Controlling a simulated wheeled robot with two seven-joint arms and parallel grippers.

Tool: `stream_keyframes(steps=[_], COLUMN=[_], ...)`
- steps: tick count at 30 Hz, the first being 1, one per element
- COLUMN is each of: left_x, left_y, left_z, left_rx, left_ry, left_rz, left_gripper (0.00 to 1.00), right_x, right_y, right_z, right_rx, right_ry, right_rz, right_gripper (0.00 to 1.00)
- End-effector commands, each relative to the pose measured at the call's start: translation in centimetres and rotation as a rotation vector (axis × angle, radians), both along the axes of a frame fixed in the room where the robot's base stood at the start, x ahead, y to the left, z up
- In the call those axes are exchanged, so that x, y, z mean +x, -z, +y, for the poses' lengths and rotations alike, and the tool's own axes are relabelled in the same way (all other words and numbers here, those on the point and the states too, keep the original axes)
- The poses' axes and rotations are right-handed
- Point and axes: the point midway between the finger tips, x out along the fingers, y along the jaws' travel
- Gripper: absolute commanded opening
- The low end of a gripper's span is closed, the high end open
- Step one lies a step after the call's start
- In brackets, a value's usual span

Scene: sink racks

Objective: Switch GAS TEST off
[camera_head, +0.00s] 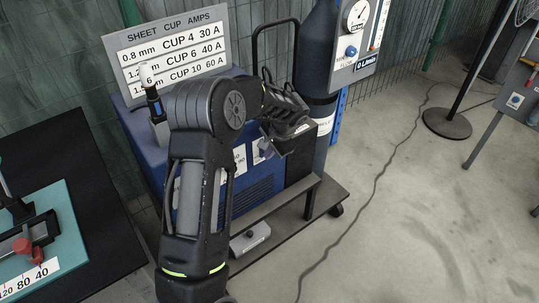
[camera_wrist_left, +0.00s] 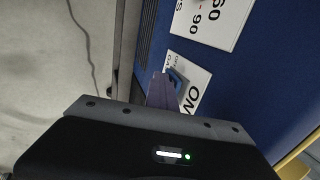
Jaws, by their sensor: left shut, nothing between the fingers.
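My left gripper (camera_head: 268,152) is shut and empty, in front of the blue welder cabinet (camera_head: 262,188). In the left wrist view its closed fingertips (camera_wrist_left: 163,88) are at the edge of a white label plate (camera_wrist_left: 196,85) with large lettering that seems to read ON. A small blue switch (camera_wrist_left: 177,79) sits on that plate, right beside the fingertips. Smaller print on the plate is hard to read, so I cannot confirm GAS TEST, nor tell touching or the switch's position. In the head view my gripper and arm hide the switch. My right gripper is not in view.
A SHEET CUP AMPS sign (camera_head: 176,55) stands behind the cabinet. A dark gas cylinder (camera_head: 316,52) and a gauge panel (camera_head: 357,38) are right of it. A grey pedal box (camera_head: 250,239) lies below. A cable (camera_head: 376,185) crosses the open floor at right.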

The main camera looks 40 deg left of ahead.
Motion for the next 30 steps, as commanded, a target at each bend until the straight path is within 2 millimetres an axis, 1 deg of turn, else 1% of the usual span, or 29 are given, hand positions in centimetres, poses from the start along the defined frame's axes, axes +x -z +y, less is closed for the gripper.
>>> stream_keyframes(steps=[13,30], left_x=[0.1,0.1], left_y=[-1.8,-1.9], left_z=[0.3,0.1], left_rx=[0.004,0.005], left_ry=[-0.001,-0.001], left_rz=[-0.003,-0.003], left_gripper=[0.0,0.0], right_x=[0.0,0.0], right_y=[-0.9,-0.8], right_z=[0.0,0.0], right_rx=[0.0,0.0], right_ry=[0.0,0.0], right_rz=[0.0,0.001], right_gripper=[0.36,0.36])
